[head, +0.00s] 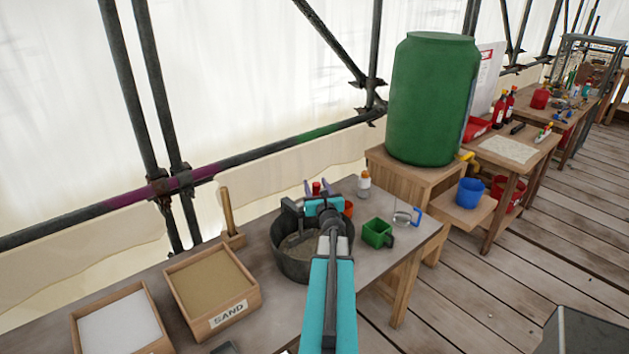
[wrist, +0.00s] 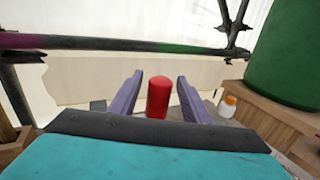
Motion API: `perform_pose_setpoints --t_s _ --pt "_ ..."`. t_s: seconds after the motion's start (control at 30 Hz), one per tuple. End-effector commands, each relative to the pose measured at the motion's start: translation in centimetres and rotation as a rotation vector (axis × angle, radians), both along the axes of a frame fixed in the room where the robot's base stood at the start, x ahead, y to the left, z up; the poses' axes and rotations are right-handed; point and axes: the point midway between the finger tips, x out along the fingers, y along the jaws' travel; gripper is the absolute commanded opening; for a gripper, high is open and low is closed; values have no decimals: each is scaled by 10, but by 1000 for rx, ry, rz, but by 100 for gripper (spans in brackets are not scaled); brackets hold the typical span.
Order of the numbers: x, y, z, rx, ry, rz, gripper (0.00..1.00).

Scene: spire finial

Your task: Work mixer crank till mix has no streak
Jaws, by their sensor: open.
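The mixer is a dark round tub (head: 290,268) on the workbench, with a dark crank bar over its rim. Grey-brown mix (head: 297,246) shows inside; my arm covers much of it and I cannot tell whether it has streaks. The crank's red handle (head: 316,187) stands upright at the tub's far side. My gripper (head: 318,186) is over the tub's far side, its purple fingers open. In the wrist view the red handle (wrist: 158,98) stands between the fingers (wrist: 160,85), with a gap on each side.
A sand box (head: 212,285) and a box of white powder (head: 118,325) are left of the tub. A green cup (head: 378,233), a white bottle (head: 364,184) and a strainer (head: 403,218) are at right. A large green barrel (head: 432,100) stands on a wooden stand behind.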

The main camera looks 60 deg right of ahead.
Motion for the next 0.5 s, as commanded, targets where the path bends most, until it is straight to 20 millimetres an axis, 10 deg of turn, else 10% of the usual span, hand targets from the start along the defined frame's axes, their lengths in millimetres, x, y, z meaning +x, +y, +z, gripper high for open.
perform_pose_setpoints --t_s 0.5 --pt "18 -19 0 0 0 0 43"
